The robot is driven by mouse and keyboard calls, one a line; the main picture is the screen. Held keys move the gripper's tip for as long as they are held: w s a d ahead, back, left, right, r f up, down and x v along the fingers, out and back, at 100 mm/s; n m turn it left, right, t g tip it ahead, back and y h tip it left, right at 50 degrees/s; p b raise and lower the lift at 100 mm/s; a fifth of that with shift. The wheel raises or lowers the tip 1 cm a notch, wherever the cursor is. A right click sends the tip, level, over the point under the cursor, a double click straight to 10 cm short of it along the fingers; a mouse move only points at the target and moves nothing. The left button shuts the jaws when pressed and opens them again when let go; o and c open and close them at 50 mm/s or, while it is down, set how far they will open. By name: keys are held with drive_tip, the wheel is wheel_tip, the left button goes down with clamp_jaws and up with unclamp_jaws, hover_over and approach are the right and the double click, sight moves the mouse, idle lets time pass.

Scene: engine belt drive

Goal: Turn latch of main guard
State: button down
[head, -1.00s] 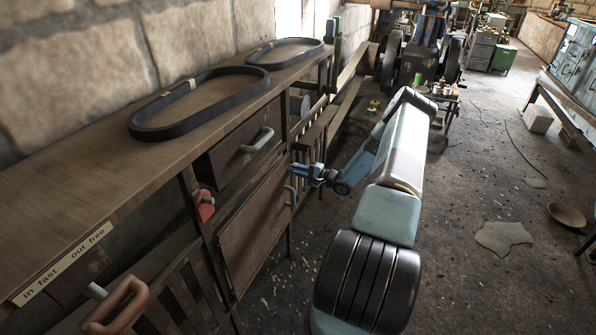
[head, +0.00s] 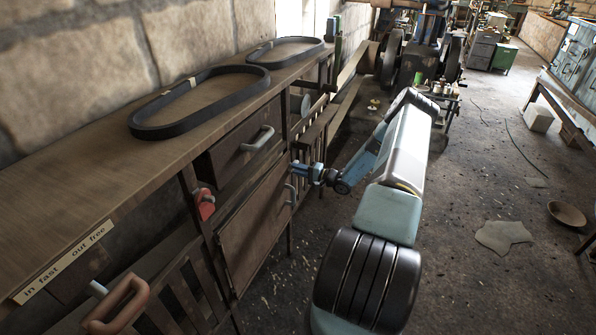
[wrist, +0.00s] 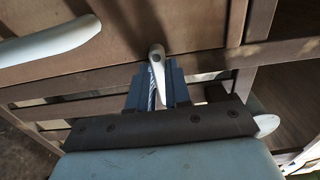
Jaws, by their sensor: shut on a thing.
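My gripper (wrist: 157,90) is shut on a small pale metal latch (wrist: 157,58) in the wrist view. The latch's rounded end shows above the blue fingers, and its lever runs down between them. It sits at the lower edge of a brown panel, over the slatted bars of the guard (wrist: 95,107). In the head view my gripper (head: 299,170) is at the bench's right front corner, and the guard's slats (head: 312,141) are just behind it. The latch is too small and covered there to make out.
A drawer handle (head: 258,139) and a cupboard door handle (head: 291,195) are close to my gripper. A red latch-like part (head: 204,203) is on the bench front. Two black belts (head: 199,101) lie on the bench top.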

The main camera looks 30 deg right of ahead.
drive_tip(key=c, duration=1.4)
unclamp_jaws()
drive_tip(key=shift+s+a+f, duration=0.15)
drive_tip(key=shift+a+f, duration=0.05)
drive_tip(key=shift+f, duration=0.1)
drive_tip(key=o, duration=0.3)
drive_tip(key=shift+d+r, duration=0.1)
drive_tip(key=shift+r, duration=0.05)
drive_tip(key=shift+o, duration=0.2)
drive_tip(key=v, duration=1.3)
drive_tip(key=shift+s+d, duration=0.25)
